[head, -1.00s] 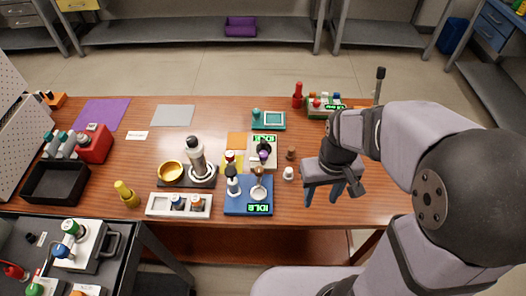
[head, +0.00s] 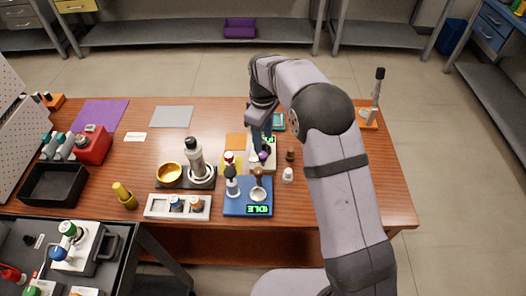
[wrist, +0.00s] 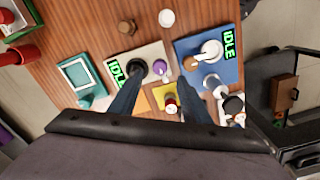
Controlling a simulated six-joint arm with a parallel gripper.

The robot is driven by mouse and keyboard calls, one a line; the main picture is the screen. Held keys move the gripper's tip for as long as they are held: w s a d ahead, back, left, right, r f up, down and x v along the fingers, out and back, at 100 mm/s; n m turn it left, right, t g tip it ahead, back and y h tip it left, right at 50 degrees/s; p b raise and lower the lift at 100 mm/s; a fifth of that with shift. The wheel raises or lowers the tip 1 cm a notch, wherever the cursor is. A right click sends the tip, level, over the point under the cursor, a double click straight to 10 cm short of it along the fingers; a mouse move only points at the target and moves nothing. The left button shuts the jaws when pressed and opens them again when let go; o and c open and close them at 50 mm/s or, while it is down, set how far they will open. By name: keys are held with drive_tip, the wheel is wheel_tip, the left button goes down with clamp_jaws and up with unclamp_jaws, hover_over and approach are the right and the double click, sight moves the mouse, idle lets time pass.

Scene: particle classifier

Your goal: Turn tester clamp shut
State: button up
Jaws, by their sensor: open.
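A beige device (head: 258,169) with a green IDLE display stands mid-table. It carries a dark round part and a purple knob (head: 265,155); the knob also shows in the wrist view (wrist: 162,66). A blue device (head: 235,210), also reading IDLE, stands just in front of it with a pale round cup (head: 258,193). No label shows which one is the tester. My gripper (wrist: 160,84) is open and empty, pointing down over the beige device. In the wrist view its fingers lie either side of the knob in the picture; contact is not visible. My fingers partly hide the beige device.
A teal device (wrist: 82,78) stands behind the beige one. A yellow pad (wrist: 166,98) with a red-capped bottle lies beside it. A small brown piece (head: 290,154) and a white piece (head: 287,174) stand close on the right. The table's right front is clear.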

sight(263, 154)
drive_tip(key=shift+f+p, duration=0.95)
drive_tip(key=shift+f, duration=2.7)
drive_tip(key=shift+c, duration=0.3)
drive_tip(key=c, duration=1)
